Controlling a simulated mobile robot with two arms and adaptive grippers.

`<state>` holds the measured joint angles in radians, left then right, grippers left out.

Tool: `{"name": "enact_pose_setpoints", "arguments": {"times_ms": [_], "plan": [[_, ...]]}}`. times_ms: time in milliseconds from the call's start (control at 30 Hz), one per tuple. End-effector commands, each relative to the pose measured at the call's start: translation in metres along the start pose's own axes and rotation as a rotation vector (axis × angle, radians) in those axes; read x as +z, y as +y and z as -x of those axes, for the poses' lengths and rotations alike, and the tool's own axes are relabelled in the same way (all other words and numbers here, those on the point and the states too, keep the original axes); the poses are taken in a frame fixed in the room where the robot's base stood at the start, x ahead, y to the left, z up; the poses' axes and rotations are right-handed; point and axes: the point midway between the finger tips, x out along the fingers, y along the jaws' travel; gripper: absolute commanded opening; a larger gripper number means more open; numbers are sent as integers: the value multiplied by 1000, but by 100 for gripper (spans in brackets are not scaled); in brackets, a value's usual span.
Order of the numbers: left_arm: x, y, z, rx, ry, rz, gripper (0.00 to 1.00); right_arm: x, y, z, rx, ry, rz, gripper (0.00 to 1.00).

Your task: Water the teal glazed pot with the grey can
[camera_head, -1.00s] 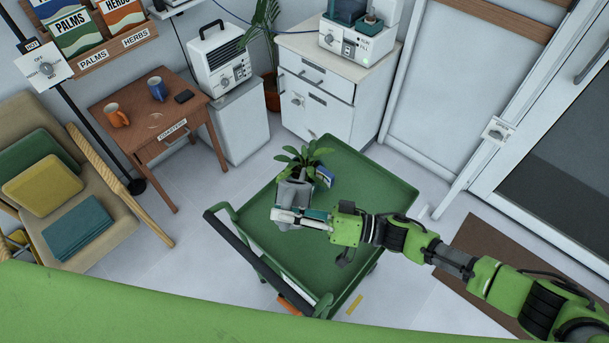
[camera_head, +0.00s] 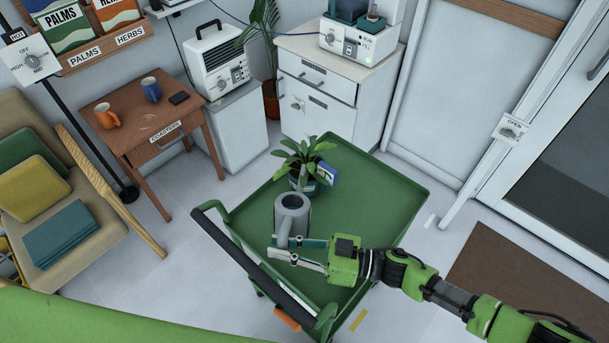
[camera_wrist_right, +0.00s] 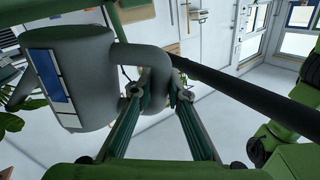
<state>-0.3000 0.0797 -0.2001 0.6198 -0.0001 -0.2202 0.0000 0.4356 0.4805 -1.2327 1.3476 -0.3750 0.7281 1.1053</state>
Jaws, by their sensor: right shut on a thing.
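The grey can (camera_head: 291,220) is in my right gripper (camera_head: 283,252), low in the middle of the head view. Its round open top faces the camera, and its spout points toward the potted plant. In the right wrist view the fingers (camera_wrist_right: 153,92) are shut on the can's handle (camera_wrist_right: 155,62); the can's body (camera_wrist_right: 85,70) is at the left. The leafy plant (camera_head: 303,158) stands on the green cart in a small pot (camera_head: 308,187). The can partly hides this pot, so its teal glaze is hard to confirm. My left gripper is not in view.
The green cart (camera_head: 385,192) has a raised rim and a dark push handle (camera_head: 250,262). A small blue-and-white card (camera_head: 327,173) is at the plant's right. The cart's right half is clear. A white cabinet (camera_head: 318,100) and a brown table (camera_head: 120,133) stand behind.

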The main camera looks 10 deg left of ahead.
Motion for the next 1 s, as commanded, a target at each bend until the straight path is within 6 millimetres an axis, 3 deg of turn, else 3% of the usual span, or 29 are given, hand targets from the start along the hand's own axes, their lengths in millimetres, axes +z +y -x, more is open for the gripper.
{"name": "enact_pose_setpoints", "arguments": {"times_ms": [500,1000], "plan": [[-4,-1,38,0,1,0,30,-40,-9,0,-1,2,0,0],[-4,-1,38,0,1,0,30,-39,-9,0,-1,2,0,0]]}}
